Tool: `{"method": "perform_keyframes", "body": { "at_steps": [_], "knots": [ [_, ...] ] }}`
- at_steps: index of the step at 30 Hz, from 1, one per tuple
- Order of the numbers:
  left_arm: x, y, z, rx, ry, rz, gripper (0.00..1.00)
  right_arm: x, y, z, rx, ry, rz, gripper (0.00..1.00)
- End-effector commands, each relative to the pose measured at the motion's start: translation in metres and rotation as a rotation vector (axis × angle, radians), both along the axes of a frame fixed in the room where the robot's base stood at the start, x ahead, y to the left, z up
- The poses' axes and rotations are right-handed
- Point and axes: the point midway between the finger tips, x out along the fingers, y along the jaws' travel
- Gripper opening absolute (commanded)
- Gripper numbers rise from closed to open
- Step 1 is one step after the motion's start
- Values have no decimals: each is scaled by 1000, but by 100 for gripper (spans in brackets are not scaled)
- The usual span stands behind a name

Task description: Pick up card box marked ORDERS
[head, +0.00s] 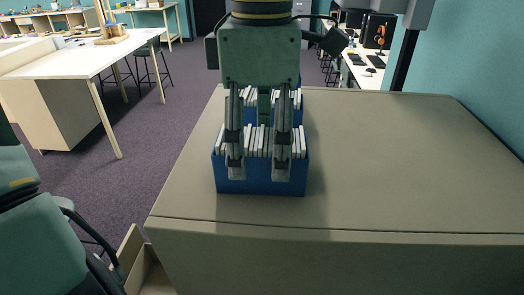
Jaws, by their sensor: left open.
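A blue card box (261,184) full of pale upright cards stands near the front of the grey-beige cabinet top. A second blue card box (303,113) with similar cards stands behind it, partly hidden by my gripper. No ORDERS marking can be read on either box. My left gripper (259,168) points down over the front box, open, with its two fingers spread left and right. The fingers overlap the cards and the front face of the box in the picture. I cannot tell whether they touch it. My right gripper is not in view.
The cabinet top (390,165) is clear right of the boxes, up to a teal wall (475,65). An open drawer (143,262) juts out at the lower left. A white worktable (85,55) stands across the carpet to the left.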

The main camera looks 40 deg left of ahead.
Motion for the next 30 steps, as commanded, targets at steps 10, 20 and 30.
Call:
{"method": "perform_keyframes", "body": {
  "at_steps": [10,20,30],
  "knots": [
    [0,0,-5,-1,-2,0,71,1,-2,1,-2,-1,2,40],
    [0,0,-5,-1,-2,0,42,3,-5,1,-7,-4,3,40],
    [1,0,-4,-1,-3,0,15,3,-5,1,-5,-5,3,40]
  ]
}}
